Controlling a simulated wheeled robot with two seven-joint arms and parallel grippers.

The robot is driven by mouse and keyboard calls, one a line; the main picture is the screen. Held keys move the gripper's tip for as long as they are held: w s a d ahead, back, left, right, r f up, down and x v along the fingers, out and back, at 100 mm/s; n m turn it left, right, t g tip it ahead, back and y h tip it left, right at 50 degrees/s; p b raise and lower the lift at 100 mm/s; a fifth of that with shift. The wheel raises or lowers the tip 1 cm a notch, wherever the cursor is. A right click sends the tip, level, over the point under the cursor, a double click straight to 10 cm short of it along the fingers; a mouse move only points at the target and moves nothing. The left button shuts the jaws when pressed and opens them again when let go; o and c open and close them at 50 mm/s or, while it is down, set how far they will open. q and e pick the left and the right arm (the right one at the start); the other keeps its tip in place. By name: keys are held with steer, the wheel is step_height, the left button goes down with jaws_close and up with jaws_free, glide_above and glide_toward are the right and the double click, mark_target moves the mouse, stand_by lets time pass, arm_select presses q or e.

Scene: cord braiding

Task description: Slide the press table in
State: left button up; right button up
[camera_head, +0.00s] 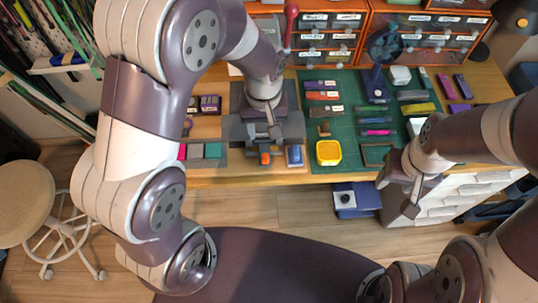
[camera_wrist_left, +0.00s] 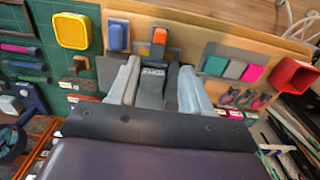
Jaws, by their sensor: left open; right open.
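The press is a dark grey device at the table's front edge, mostly hidden under my left arm in the head view. An orange knob (camera_head: 265,158) sits at its front end, and it also shows in the left wrist view (camera_wrist_left: 159,37). A dark grey labelled block (camera_wrist_left: 152,88), seemingly the press table, lies between the fingers of my left gripper (camera_wrist_left: 158,80). That gripper (camera_head: 266,128) is open, with one finger on each side of the block; I cannot tell whether they touch it. My right gripper (camera_head: 402,192) is open and empty, in front of the table edge.
A yellow tray (camera_head: 328,152) and a blue block (camera_head: 294,156) are right of the press. A green mat (camera_head: 345,110) carries several small tools. Orange drawer units (camera_head: 330,28) stand behind. A stool (camera_head: 24,200) stands left on open floor.

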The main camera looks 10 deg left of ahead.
mark_target(265, 155)
arm_select(q)
step_height(265, 155, down, 12)
steer(key=shift+s+d+f+b, duration=0.1)
steer(key=shift+s+b, duration=0.05)
steer(key=shift+b, duration=0.2)
